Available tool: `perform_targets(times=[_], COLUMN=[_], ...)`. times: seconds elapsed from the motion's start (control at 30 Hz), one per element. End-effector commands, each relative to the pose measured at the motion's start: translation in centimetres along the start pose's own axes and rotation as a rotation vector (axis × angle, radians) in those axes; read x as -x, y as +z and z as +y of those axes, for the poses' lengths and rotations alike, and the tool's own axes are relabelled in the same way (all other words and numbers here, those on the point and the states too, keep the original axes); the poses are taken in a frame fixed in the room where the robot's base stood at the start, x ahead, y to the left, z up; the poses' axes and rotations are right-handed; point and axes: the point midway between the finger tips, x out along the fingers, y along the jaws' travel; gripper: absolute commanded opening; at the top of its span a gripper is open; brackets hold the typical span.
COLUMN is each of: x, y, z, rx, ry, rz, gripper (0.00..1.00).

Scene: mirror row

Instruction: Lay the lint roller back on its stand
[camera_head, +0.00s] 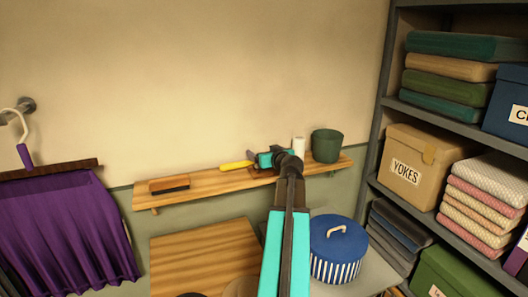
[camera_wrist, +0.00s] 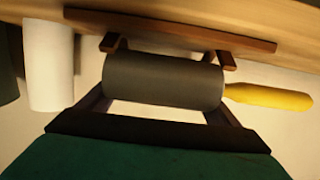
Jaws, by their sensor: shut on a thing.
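The lint roller has a dark grey cylinder (camera_wrist: 163,80) and a yellow handle (camera_wrist: 270,97). In the head view its yellow handle (camera_head: 236,166) sticks out to the left of my gripper (camera_head: 268,159). In the wrist view my gripper (camera_wrist: 160,98) is shut on the grey cylinder, with a dark finger near each end. The stand (camera_wrist: 170,30) is a reddish-brown bar with two short posts on the wall shelf. The roller lies close to the posts and roughly in line with them. I cannot tell whether it touches them. In the head view my gripper mostly hides the stand.
A white cylinder (camera_head: 299,146) and a green pot (camera_head: 327,146) stand on the wooden shelf (camera_head: 212,181), right of my gripper. A brush (camera_head: 169,184) lies at its left end. The shelf between brush and yellow handle is bare. A blue lidded pot (camera_head: 337,240) stands below.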

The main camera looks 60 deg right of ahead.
Motion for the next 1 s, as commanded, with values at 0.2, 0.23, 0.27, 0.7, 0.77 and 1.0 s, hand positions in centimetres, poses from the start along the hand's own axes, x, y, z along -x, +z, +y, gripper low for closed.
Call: perform_targets(times=[0.2, 0.23, 0.27, 0.7, 0.77, 1.0], x=[-0.02, -0.02, -0.01, -0.14, -0.16, -0.16], y=[0.07, 0.06, 0.06, 0.60, 0.67, 0.71], z=[0.04, 0.04, 0.04, 0.04, 0.04, 0.03], rx=[0.000, 0.000, 0.000, 0.000, 0.000, 0.000], ry=[0.001, 0.001, 0.001, 0.000, 0.000, 0.000], rz=[0.001, 0.001, 0.001, 0.001, 0.001, 0.000], gripper=[0.52, 0.52, 0.52, 0.52, 0.52, 1.00])
